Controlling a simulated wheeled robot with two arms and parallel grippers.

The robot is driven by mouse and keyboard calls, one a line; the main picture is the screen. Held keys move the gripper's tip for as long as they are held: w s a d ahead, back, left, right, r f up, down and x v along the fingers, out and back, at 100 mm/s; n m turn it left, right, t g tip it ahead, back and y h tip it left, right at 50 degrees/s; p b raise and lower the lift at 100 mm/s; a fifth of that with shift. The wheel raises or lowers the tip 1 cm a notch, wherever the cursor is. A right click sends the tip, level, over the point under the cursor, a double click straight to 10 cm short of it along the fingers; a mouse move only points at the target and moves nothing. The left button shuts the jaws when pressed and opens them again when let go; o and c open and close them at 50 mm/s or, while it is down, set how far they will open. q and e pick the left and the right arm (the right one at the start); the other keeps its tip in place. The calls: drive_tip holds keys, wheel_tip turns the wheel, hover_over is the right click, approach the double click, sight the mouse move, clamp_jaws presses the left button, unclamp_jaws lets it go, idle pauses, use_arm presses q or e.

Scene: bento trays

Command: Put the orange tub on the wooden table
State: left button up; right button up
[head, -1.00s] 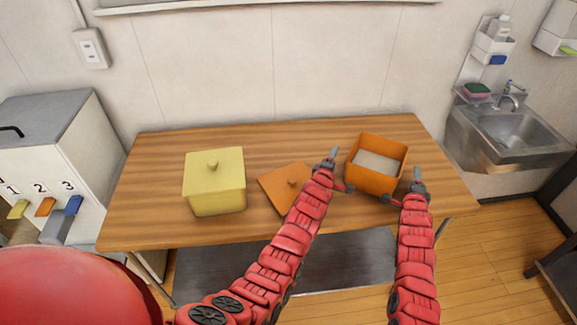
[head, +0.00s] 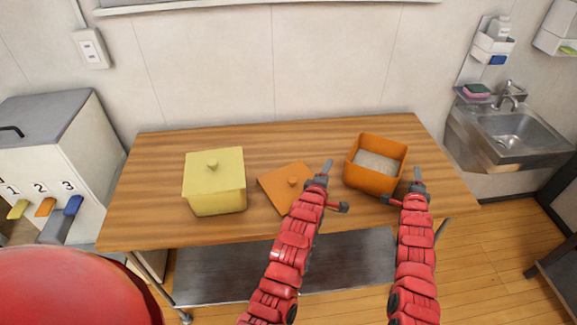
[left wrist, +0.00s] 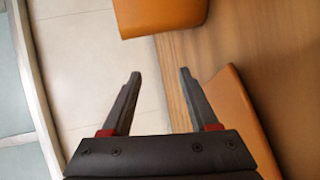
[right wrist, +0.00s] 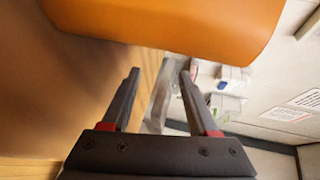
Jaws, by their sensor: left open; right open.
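The open orange tub (head: 372,178) stands upright on the wooden table (head: 150,200), at its right part, with pale grainy contents that look like rice. Its orange lid (head: 284,185) lies on the table to its left. My left gripper (head: 336,185) is open and empty, between the lid and the tub, apart from the tub; in the left wrist view the tub (left wrist: 165,12) is ahead of the fingers. My right gripper (head: 402,184) is open at the tub's right side. In the right wrist view the tub (right wrist: 170,22) fills the top, beyond the fingertips.
A yellow lidded tub (head: 215,185) stands on the table's left part. A white cabinet (head: 50,150) with numbered tags is at the left. A steel sink (head: 510,135) is at the right. The table's back strip is clear.

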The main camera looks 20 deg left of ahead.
use_arm(q)
drive_tip(key=v, duration=0.3)
drive_tip(key=shift+r, duration=0.1)
drive_tip(key=shift+s, duration=0.15)
use_arm(e)
drive_tip(key=shift+s, duration=0.15)
drive_tip(key=v, duration=1.1)
drive_tip(key=shift+s, duration=0.35)
use_arm(q)
drive_tip(key=shift+r, duration=0.1)
use_arm(e)
drive_tip(key=shift+r, duration=0.15)
